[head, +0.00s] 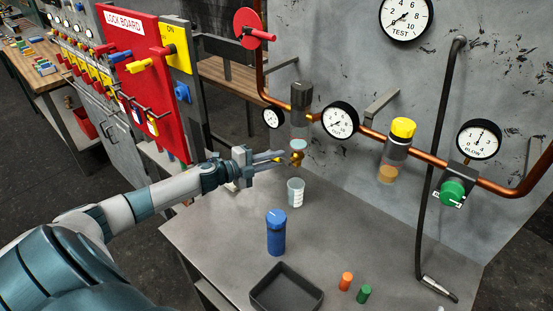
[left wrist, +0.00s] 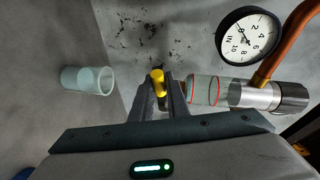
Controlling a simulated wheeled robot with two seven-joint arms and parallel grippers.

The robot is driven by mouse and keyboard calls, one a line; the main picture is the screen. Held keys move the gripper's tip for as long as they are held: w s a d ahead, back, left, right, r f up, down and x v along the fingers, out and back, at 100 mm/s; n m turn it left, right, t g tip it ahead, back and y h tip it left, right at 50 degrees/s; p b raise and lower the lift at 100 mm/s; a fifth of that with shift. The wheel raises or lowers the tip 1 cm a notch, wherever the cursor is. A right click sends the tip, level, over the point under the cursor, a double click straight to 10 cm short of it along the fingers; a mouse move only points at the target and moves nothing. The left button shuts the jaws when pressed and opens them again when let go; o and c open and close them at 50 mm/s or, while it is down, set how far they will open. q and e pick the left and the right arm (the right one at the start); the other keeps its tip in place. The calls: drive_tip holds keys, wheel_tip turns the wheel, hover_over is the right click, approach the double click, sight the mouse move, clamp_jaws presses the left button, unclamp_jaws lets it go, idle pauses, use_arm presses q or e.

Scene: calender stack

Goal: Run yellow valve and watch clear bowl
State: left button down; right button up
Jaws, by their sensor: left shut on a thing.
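The yellow valve (head: 296,158) hangs at the bottom of the clear bowl (head: 299,131), which sits under a dark grey head on the copper pipe. My left gripper (head: 281,157) reaches in from the left and is shut on the valve. In the left wrist view the yellow valve (left wrist: 157,80) shows between the fingertips (left wrist: 166,92). The clear bowl (left wrist: 206,91) lies just right of them there, with two red rings around it; its liquid level is hard to tell. My right gripper is in neither view.
A clear beaker (head: 295,192) stands on the grey bench (head: 215,240) below the valve. A blue-capped bottle (head: 276,233), a black tray (head: 286,289), and small orange (head: 346,281) and green (head: 364,294) cylinders stand nearer. Gauges and a second bowl with a yellow cap (head: 403,128) line the pipe.

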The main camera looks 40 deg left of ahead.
use_arm(q)
drive_tip(key=shift+r+m+p, duration=0.15)
drive_tip(key=shift+m+p, duration=0.15)
drive_tip(key=shift+m, duration=0.1)
drive_tip(key=shift+s, duration=0.1)
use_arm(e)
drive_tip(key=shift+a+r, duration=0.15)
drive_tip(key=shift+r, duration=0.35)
use_arm(q)
drive_tip(key=c, duration=1.7)
unclamp_jaws()
drive_tip(key=shift+c, duration=0.2)
